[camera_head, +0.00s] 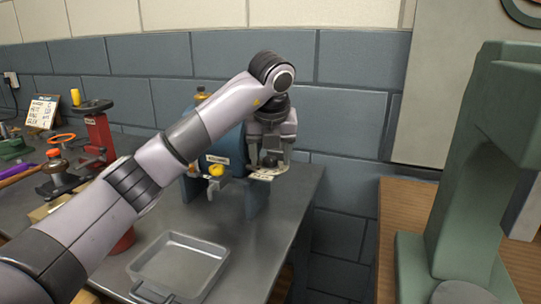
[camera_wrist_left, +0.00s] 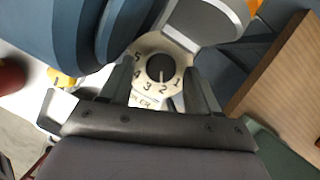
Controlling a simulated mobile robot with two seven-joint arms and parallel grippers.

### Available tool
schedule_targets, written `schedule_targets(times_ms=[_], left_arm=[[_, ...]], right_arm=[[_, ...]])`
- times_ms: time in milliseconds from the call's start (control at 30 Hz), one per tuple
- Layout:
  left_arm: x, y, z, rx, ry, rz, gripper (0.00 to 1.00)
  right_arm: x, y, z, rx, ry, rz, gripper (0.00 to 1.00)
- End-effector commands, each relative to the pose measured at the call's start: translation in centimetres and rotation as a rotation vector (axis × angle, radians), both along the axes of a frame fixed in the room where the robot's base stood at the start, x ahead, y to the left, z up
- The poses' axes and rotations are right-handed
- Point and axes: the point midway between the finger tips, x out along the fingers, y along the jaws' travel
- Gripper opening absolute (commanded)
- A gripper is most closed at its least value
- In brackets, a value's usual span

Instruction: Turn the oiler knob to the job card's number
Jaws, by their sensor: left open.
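The oiler knob (camera_wrist_left: 159,69) is a dark round knob on a pale dial (camera_wrist_left: 146,60) with numbers 1 to 5, seen in the left wrist view. A light mark on the knob appears to point near the 2. My left gripper (camera_wrist_left: 161,76) is open, with one finger on each side of the knob; I cannot tell whether they touch it. In the head view my left gripper (camera_head: 271,164) is at the right end of the blue casing (camera_head: 229,147), over the pale dial plate (camera_head: 262,176). A small written card (camera_head: 42,112) stands at far left; its text is too small to read.
A grey tray (camera_head: 180,262) lies on the metal bench in front of the casing. A yellow knob (camera_head: 216,170) sits on the casing's front. A red stand (camera_head: 98,135) is at left. A green machine (camera_head: 470,190) stands on a wooden bench at right, across a gap.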

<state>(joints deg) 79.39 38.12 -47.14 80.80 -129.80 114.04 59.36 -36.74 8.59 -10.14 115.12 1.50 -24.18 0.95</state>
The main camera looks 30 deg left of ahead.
Motion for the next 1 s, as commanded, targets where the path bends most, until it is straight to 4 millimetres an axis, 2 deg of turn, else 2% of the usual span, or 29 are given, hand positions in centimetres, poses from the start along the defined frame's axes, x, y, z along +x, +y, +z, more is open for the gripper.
schedule_targets(times_ms=[100,133,300,500,800,1000], left_arm=[[0.0,0.0,0.0,0.0,0.0,0.0,0.61],[0.0,0.0,0.0,0.0,0.0,0.0,0.58],[0.0,0.0,0.0,0.0,0.0,0.0,0.05],[0.0,0.1,0.1,0.001,0.0,-0.033,0.05],[-0.2,0.4,0.2,0.001,0.002,-0.321,0.05],[-0.2,0.5,0.1,0.0,0.001,-0.415,0.05]], right_arm=[[0.0,0.0,0.0,0.0,0.0,0.0,0.43],[0.0,0.0,0.0,0.0,0.0,0.0,0.43],[0.0,0.0,0.0,-0.001,0.0,-0.001,0.43],[0.0,-0.1,0.2,-0.001,-0.001,-0.002,0.43],[0.1,-0.4,1.2,-0.007,-0.009,-0.006,0.43],[-0.1,-0.5,0.9,-0.008,-0.003,-0.011,0.43]])
